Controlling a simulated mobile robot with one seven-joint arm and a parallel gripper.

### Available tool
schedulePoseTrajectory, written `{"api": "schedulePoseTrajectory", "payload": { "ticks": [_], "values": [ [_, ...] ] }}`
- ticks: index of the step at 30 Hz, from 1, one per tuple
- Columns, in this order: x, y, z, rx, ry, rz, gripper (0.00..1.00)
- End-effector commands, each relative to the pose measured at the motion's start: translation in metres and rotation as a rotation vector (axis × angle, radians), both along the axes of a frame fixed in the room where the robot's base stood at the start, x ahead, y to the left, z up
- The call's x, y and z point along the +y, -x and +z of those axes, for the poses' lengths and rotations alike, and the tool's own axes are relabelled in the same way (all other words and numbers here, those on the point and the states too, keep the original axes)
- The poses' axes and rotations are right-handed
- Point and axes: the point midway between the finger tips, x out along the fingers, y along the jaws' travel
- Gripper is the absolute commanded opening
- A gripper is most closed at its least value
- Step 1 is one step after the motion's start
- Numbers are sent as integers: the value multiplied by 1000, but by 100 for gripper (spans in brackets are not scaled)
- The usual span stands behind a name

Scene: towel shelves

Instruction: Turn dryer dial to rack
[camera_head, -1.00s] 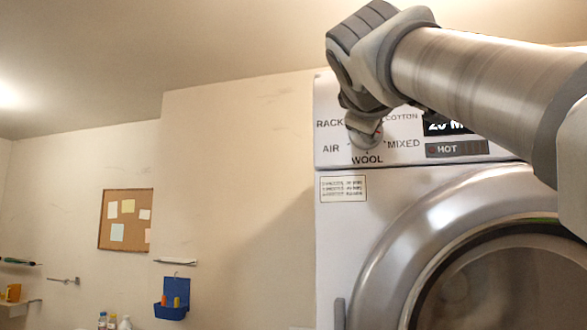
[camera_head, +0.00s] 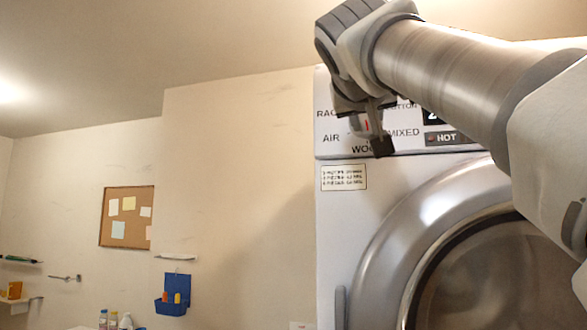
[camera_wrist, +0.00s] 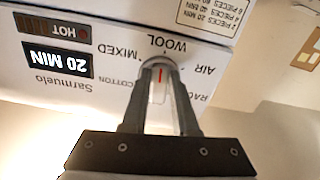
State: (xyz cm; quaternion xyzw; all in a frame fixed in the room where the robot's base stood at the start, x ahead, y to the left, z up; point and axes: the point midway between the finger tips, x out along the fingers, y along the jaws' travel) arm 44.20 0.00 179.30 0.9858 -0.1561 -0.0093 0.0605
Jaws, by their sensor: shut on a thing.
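The dryer dial (camera_wrist: 158,92) is a pale round knob with a red mark, on the white dryer's control panel (camera_wrist: 110,75). In the wrist view, which shows the panel upside down, my gripper (camera_wrist: 160,70) has one finger on each side of the dial and is shut on it. The red mark lies on the side of the dial facing the WOOL label (camera_wrist: 166,44). The RACK label (camera_wrist: 197,97) is partly cut by a finger. In the head view my gripper (camera_head: 371,132) covers most of the dial and part of WOOL.
The dryer's round door (camera_head: 385,240) is below the panel. A display (camera_wrist: 58,61) reads 20 MIN, beside a HOT label. A corkboard (camera_head: 127,217) and a blue wall holder (camera_head: 172,300) are on the wall at left. The space left of the dryer is open.

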Motion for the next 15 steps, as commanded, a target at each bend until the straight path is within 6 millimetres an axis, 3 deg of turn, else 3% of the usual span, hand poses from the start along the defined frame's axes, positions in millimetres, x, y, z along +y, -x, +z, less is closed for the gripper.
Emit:
{"api": "schedulePoseTrajectory", "payload": {
  "ticks": [15],
  "values": [
    [7,-3,-1,-146,-467,0,0]
  ]
}}
